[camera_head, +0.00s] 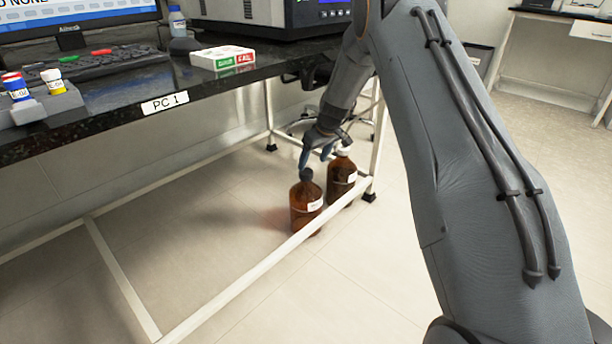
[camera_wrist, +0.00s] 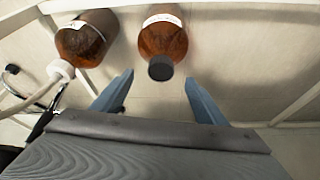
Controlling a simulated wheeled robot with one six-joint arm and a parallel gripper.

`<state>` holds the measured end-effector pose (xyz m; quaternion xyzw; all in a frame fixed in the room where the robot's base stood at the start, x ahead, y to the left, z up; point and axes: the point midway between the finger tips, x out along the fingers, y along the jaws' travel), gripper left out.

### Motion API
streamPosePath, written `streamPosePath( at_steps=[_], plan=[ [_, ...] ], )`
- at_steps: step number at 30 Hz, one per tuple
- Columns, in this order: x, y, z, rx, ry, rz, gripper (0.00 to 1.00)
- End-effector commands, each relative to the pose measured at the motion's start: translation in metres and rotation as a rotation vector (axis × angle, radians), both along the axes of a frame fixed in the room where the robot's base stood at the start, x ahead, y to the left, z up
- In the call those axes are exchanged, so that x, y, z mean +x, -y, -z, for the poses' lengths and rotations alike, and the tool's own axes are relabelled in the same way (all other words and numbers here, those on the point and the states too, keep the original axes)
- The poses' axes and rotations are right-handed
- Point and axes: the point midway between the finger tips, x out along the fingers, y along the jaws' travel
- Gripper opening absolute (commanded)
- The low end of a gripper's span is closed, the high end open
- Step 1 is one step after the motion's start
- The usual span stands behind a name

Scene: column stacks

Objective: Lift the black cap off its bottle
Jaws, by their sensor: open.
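The black cap (camera_head: 306,174) sits on a brown glass bottle (camera_head: 306,205) with a white label, standing on the floor under the bench. In the wrist view the black cap (camera_wrist: 160,68) is on the brown bottle (camera_wrist: 163,40), just beyond the fingertips and roughly centred between them. My gripper (camera_head: 316,158) is open and empty, close to the cap from above and behind. Its two blue fingers (camera_wrist: 158,84) are spread apart in the wrist view. I cannot tell whether a finger touches the cap.
A second brown bottle (camera_head: 341,182) with a white cap (camera_head: 343,149) stands close on the right; a tube meets its cap in the wrist view. A white frame bar (camera_head: 265,262) runs low in front. The dark bench top (camera_head: 120,97) is above. Floor to the left is clear.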

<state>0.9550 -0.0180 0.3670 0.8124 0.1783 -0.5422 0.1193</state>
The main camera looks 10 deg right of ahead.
Motion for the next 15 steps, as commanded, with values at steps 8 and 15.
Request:
streamPosePath(
  at_steps=[8,15],
  plan=[
    [0.008,-0.004,0.02,0.0,-0.001,0.0,0.66],
    [0.021,-0.012,0.044,0.001,-0.001,0.001,0.66]
  ],
)
